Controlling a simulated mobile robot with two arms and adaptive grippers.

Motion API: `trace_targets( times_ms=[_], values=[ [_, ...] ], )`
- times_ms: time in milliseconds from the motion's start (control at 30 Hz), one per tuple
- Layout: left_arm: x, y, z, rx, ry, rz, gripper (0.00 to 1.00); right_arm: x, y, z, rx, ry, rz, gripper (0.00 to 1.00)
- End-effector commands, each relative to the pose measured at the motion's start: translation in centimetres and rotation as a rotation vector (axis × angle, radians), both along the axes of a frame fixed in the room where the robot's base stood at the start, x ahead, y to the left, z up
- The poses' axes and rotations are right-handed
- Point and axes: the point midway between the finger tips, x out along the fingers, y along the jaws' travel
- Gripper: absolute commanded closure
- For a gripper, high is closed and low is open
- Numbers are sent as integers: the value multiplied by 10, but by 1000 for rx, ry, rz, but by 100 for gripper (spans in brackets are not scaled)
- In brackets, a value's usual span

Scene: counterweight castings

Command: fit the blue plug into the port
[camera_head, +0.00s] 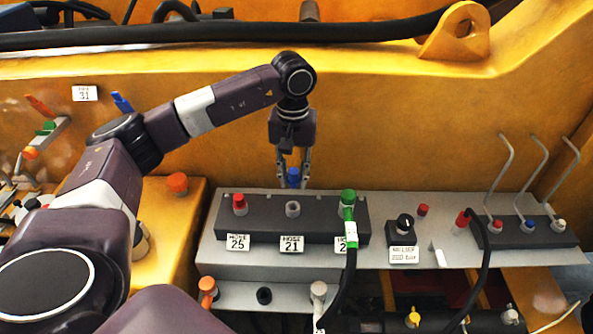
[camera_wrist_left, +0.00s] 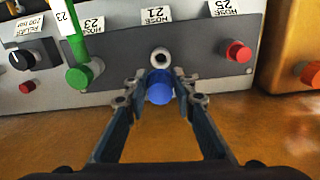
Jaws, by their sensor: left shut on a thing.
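The blue plug (camera_head: 293,177) is held between the fingertips of my left gripper (camera_head: 293,168), just behind the dark port block in the head view. In the left wrist view the blue plug (camera_wrist_left: 159,92) sits between the fingers of my left gripper (camera_wrist_left: 158,88). The open grey port (camera_head: 292,209), above the HOSE 21 label (camera_head: 291,244), is the middle one on the block. In the left wrist view the port (camera_wrist_left: 160,58) shows just beyond the plug, and the plug appears outside it. My right gripper is not in view.
A red cap (camera_head: 239,203) stands left of the port. A green hose fitting (camera_head: 348,198) with a black hose stands to its right. A black relief knob (camera_head: 404,224) and wire levers (camera_head: 541,165) are farther right. The yellow wall (camera_head: 400,110) rises behind.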

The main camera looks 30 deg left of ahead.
Motion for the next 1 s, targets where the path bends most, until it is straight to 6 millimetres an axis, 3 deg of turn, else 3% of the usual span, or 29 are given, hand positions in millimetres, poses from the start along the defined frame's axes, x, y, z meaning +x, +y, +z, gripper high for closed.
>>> trace_targets(
  times_ms=[367, 1000],
  values=[
    [-1, 0, -1, -1, -2, -26, 86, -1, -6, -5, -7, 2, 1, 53],
    [-1, 0, -55, -1, 0, -26, 86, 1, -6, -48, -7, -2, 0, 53]
  ],
)
